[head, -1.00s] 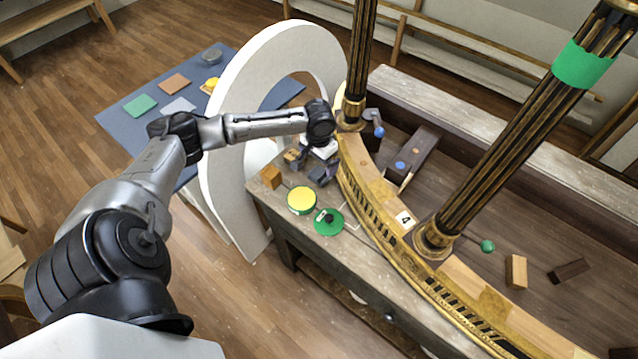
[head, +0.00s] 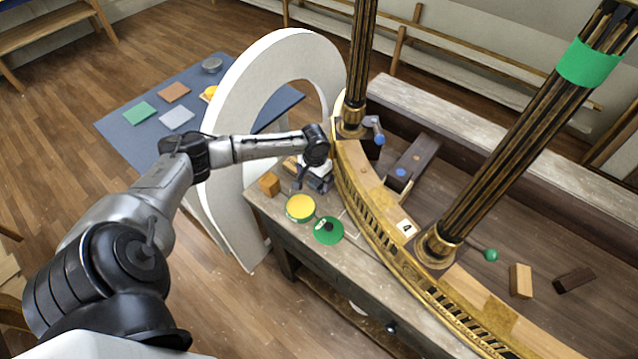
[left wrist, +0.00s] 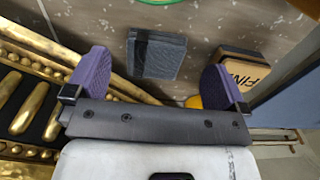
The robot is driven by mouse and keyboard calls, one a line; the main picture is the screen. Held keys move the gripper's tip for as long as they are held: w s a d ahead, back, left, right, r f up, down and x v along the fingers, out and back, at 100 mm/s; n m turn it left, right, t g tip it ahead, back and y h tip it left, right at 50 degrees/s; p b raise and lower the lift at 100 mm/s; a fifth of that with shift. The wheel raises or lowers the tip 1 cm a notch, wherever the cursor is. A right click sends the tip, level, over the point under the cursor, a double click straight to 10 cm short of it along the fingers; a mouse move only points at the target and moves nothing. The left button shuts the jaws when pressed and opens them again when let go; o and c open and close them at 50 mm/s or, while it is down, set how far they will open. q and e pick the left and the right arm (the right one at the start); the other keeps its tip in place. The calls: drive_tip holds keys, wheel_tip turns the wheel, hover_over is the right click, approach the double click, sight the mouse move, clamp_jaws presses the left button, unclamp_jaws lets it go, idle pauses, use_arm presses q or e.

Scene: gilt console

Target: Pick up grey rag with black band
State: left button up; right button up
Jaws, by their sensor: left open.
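The grey rag (left wrist: 165,57) lies folded on the worn wooden top in the left wrist view. A darker band (left wrist: 131,52) shows along its left edge. My left gripper (left wrist: 156,74) is open, with one purple finger pad to the left of the rag and one to the right. The rag lies just beyond the pads, apart from both. In the head view my left gripper (head: 315,178) hangs over the console's near left end, and I cannot make out the rag beneath it. My right gripper is not in view.
A wooden block (head: 269,183) stands left of the gripper; a lettered block (left wrist: 243,72) is close by the right pad. A yellow-topped round tin (head: 300,207) and a green disc (head: 328,230) lie in front. The gilt rail (head: 375,215) and white arch (head: 235,110) flank the arm.

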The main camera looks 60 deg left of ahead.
sight(315, 185)
use_arm(q)
drive_tip(key=shift+s+d+f, duration=0.1)
drive_tip(key=shift+d+f, duration=0.05)
drive_tip(key=shift+f, duration=1.8)
drive_tip(key=shift+c, duration=0.5)
drive_tip(key=c, duration=0.9)
drive_tip(key=shift+o, duration=0.2)
drive_tip(key=shift+r+p, duration=0.3)
drive_tip(key=shift+r, duration=4.75)
drive_tip(key=o, duration=0.4)
drive_tip(key=c, duration=0.3)
